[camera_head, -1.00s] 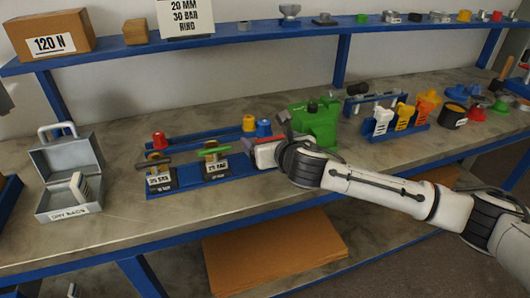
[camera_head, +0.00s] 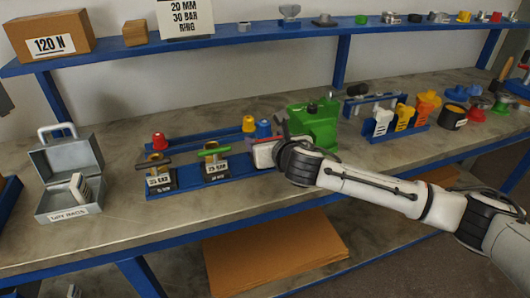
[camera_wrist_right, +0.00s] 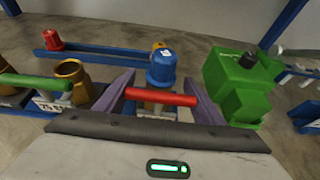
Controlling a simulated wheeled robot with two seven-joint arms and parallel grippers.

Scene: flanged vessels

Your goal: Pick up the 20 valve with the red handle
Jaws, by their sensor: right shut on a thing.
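The valve with the red handle shows in the right wrist view, its red bar handle (camera_wrist_right: 160,97) lying crosswise between my fingers. Its body below the handle is mostly hidden. My right gripper (camera_wrist_right: 158,92) is shut on this valve, with one purple-grey finger on each side. In the head view my right gripper (camera_head: 262,150) is at the right end of the blue valve rack (camera_head: 205,188), where it mostly hides the valve. Two other valves stand to its left, one with a green handle (camera_head: 213,152) and one with a dark handle (camera_head: 153,162). My left gripper is out of view.
A blue cap (camera_wrist_right: 162,68) stands right behind the valve. A green block-shaped vessel (camera_head: 314,125) is close on the right. A red cap (camera_head: 159,141) stands at the rack's back left. An open grey toolbox (camera_head: 68,175) is at far left, with clear table before the rack.

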